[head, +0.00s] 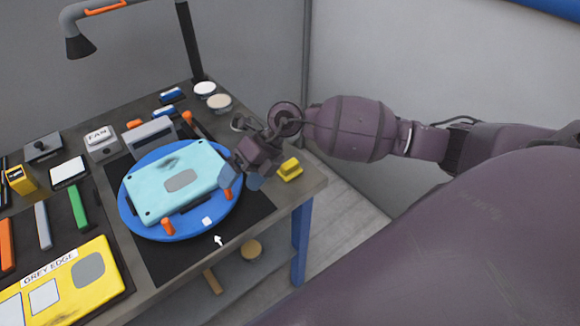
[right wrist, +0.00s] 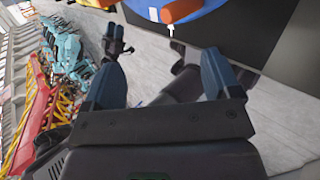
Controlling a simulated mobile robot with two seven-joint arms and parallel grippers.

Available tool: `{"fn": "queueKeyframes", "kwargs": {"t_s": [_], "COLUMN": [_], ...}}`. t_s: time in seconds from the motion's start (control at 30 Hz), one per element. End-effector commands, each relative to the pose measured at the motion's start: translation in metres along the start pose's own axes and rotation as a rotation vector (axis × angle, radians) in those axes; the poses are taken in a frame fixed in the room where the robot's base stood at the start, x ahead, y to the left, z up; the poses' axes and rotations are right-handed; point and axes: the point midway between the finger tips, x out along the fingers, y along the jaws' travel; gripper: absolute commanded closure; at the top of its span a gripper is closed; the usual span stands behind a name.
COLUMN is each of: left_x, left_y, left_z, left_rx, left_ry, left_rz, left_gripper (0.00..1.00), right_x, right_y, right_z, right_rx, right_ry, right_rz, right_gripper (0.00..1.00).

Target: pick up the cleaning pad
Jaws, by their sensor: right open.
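A small yellow block with a raised grip (head: 290,169), which looks like the cleaning pad, sits near the right corner of the workbench. A yellow piece, probably the same one, is cut off at the top of the right wrist view (right wrist: 97,3). My right gripper (head: 240,181) is open with nothing between its fingers. It is left of the yellow block, over the right edge of the blue turntable, apart from the block. Its two blue fingers spread apart in the right wrist view (right wrist: 162,72).
A pale teal plate (head: 150,195) with dark smudges lies on the blue turntable (head: 195,226), with orange pegs (head: 168,226) around it. A yellow "GREY EDGE" panel (head: 65,283) is at front left. Round tins (head: 219,103) stand behind. The bench ends just right of the yellow block.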

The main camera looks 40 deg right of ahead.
Motion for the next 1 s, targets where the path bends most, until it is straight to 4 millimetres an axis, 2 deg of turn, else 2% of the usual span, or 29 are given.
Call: {"fn": "queueKeyframes", "kwargs": {"t_s": [0.1,0.2,0.3,0.43,0.57,1.0], "left_x": [-0.001,-0.002,-0.003,-0.004,-0.006,-0.008], "left_y": [0.000,0.000,0.000,0.000,0.000,-0.001], "left_z": [-0.003,-0.004,-0.004,-0.004,-0.002,-0.004], "left_rx": [-0.001,-0.001,-0.001,-0.002,-0.003,-0.003], "left_ry": [0.000,0.001,0.001,-0.002,-0.006,-0.009], "left_rz": [0.000,0.000,0.000,0.000,-0.001,-0.002], "left_gripper": [0.57,0.57,0.57,0.57,0.57,0.57], "right_x": [-0.036,-0.069,-0.096,-0.117,-0.117,-0.080], "right_y": [-0.041,-0.068,-0.086,-0.097,-0.104,-0.139], "right_z": [0.015,0.026,0.033,0.038,0.038,0.032], "right_rx": [-0.030,-0.023,-0.006,0.013,0.020,0.018], "right_ry": [0.055,0.081,0.092,0.095,0.099,0.099], "right_rz": [-0.296,-0.505,-0.655,-0.760,-0.784,-0.779], "right_gripper": [0.17,0.17,0.17,0.17,0.17,0.17]}}
